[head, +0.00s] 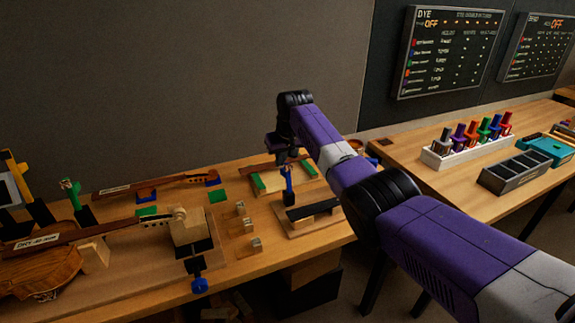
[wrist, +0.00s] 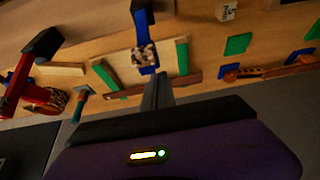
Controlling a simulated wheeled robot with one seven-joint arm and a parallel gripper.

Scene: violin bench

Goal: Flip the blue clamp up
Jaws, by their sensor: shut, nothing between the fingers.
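The blue clamp (head: 289,183) shows in the head view as a slim blue upright part just below my gripper (head: 288,160), at the right part of the bench. In the wrist view the blue clamp (wrist: 144,32) reaches down from the top edge to a mottled block, with blue also below the block. My gripper's fingers (wrist: 158,78) are together and empty, just below and slightly right of that block in the picture. I cannot tell whether they touch the clamp. My wrist hides part of the clamp's surroundings in the head view.
A wooden frame with green pads (wrist: 182,55) surrounds the clamp. In the head view, a black bar on a wooden base (head: 312,210) lies nearby, and violin parts (head: 40,272) fill the bench's left.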

